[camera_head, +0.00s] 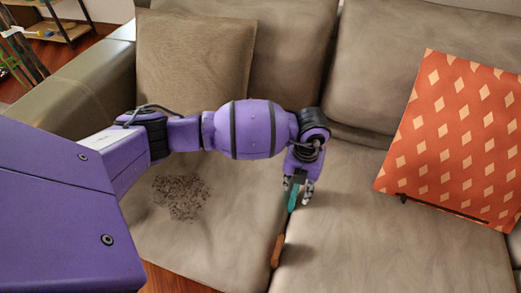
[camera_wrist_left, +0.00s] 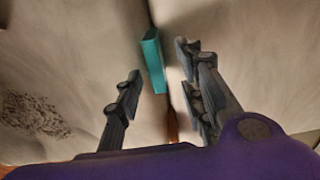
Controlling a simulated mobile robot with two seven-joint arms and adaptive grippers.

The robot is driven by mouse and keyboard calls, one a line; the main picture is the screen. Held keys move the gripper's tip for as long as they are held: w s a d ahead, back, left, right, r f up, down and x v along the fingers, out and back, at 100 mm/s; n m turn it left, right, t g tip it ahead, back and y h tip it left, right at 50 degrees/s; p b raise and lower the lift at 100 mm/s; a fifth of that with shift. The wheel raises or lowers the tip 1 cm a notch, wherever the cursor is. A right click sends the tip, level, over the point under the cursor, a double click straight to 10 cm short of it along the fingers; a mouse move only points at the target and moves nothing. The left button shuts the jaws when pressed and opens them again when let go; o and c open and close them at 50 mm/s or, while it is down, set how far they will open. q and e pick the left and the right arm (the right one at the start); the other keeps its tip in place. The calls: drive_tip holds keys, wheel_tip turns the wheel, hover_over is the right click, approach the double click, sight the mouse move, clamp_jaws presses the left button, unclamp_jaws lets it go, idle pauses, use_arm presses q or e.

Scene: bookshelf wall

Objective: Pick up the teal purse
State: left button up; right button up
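The teal purse (camera_head: 293,199) is a narrow upright slab at the gap between the two sofa seat cushions. It also shows in the left wrist view (camera_wrist_left: 153,62), just beyond and between the fingertips. My left gripper (camera_head: 298,190) points down over it, with a finger on either side. In the left wrist view the fingers (camera_wrist_left: 160,72) are spread, with visible space on both sides of the purse; neither clearly touches it. The gripper partly hides the purse in the head view. My right gripper is in neither view.
An orange-brown item (camera_head: 278,250) sits in the cushion gap nearer the front. An orange patterned pillow (camera_head: 455,140) leans at the right, a brown pillow (camera_head: 194,62) at the left back. A dark speckled patch (camera_head: 181,195) marks the left seat. The right seat has free room.

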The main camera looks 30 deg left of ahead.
sight(296, 188)
use_arm(q)
drive_tip(key=f, duration=0.1)
drive_tip(key=f+b, duration=0.1)
drive_tip(key=f, duration=0.2)
drive_tip(key=shift+w+a+f+b, duration=0.2)
drive_tip(key=shift+w+a+b, duration=0.05)
drive_tip(key=shift+b, duration=0.05)
drive_tip(key=shift+f, duration=0.3)
drive_tip(key=shift+c, duration=0.6)
clamp_jaws()
drive_tip(key=shift+r, duration=0.1)
